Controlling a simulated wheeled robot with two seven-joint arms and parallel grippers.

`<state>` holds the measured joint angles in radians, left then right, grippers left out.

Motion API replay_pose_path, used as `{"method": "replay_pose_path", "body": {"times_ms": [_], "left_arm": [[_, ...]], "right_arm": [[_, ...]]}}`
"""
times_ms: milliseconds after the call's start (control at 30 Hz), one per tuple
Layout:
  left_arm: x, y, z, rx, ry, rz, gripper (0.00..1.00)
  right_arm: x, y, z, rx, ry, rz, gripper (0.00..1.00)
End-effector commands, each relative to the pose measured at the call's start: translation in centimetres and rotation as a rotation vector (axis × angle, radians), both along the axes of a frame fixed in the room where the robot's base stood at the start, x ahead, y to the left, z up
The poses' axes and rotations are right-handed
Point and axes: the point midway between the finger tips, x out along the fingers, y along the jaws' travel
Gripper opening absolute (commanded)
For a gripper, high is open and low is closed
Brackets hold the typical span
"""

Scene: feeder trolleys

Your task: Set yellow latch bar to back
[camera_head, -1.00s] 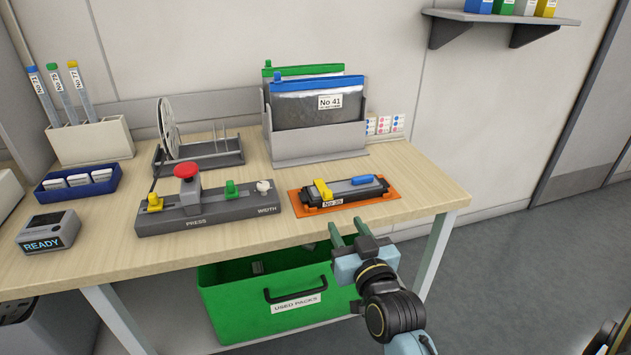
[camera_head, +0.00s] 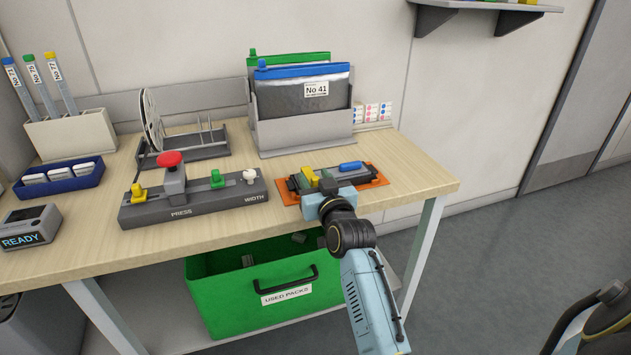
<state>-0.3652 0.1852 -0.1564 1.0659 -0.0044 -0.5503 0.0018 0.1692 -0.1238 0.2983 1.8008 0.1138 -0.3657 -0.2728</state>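The yellow latch bar (camera_head: 309,174) is on the left part of a dark feeder unit that lies on an orange mat (camera_head: 378,182) near the table's right front. A blue piece (camera_head: 350,166) is on the unit's right part. My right gripper (camera_head: 315,184) is at the unit's left front, its two fingers apart, right by the yellow bar. The fingers and gripper body hide part of the bar and the unit's label, and I cannot tell whether they touch the bar. My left gripper is not in view.
A press device (camera_head: 193,200) with red, yellow, green and white knobs stands left of the mat. A grey rack (camera_head: 305,131) with labelled packs stands behind. A green bin (camera_head: 230,308) is below the table. Bare tabletop (camera_head: 420,175) lies at the right.

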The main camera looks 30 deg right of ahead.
Motion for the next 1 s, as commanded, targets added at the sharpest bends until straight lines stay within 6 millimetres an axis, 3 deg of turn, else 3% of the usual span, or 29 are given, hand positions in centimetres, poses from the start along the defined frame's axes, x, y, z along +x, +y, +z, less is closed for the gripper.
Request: {"method": "replay_pose_path", "body": {"times_ms": [267, 567, 1000], "left_arm": [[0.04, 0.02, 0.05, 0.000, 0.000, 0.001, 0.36], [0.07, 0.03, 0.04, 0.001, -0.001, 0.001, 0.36], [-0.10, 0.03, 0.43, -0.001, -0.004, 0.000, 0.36]], "right_arm": [[0.10, -0.04, -0.02, 0.000, 0.001, 0.000, 0.40], [0.09, -0.02, -0.02, 0.000, 0.001, 0.000, 0.01], [0.14, -0.03, 0.20, 0.003, 0.011, 0.000, 0.00]]}}
